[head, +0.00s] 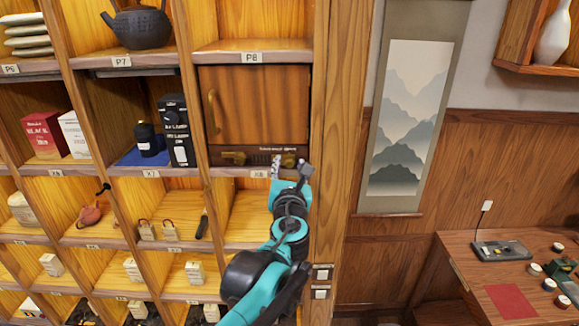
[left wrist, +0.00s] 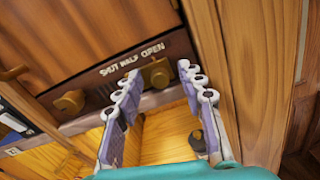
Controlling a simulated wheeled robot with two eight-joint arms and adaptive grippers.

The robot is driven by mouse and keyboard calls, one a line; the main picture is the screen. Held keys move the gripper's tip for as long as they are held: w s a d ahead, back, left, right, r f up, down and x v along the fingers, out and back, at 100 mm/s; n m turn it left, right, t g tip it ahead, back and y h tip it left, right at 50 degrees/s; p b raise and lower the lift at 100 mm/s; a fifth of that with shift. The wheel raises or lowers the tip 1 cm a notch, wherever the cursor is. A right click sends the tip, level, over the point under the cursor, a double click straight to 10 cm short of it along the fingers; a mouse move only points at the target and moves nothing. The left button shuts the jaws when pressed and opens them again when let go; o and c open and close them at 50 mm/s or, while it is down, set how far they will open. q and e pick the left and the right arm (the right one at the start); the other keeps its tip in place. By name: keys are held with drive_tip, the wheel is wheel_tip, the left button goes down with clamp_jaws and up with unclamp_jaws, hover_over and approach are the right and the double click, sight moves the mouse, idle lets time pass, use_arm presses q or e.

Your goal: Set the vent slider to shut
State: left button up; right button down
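The vent slider's brass knob (head: 288,160) sits on a dark strip (head: 258,149) below a wooden cabinet door. In the left wrist view the strip reads SHUT HALF OPEN from left to right, and the slider knob (left wrist: 157,74) is under OPEN, at the right end. My left gripper (head: 290,168) is in front of the knob. In the left wrist view its fingers (left wrist: 161,72) are spread, with the knob showing between their tips. I cannot tell whether either finger touches it. My right gripper is not in view.
Another brass fitting (left wrist: 70,102) is at the strip's left. The closed door (head: 258,105) has a brass handle (head: 214,111). A wooden post (head: 338,140) stands close to the right. Shelf cubbies around hold a teapot (head: 141,27), boxes and small goods.

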use_arm(q)
clamp_jaws()
drive_tip(key=a, duration=0.6)
drive_tip(key=shift+a, duration=0.25)
drive_tip(key=shift+d, duration=0.2)
drive_tip(key=shift+c, duration=0.3)
unclamp_jaws()
drive_tip(key=shift+a, duration=0.1)
drive_tip(key=shift+o, duration=0.9)
drive_tip(key=shift+a, duration=0.2)
drive_tip(key=shift+d, duration=0.1)
drive_tip(key=shift+s+d, duration=0.1)
drive_tip(key=shift+s, duration=0.1)
drive_tip(key=s, duration=1.1)
drive_tip(key=shift+s+a, duration=0.2)
drive_tip(key=shift+s, duration=0.15)
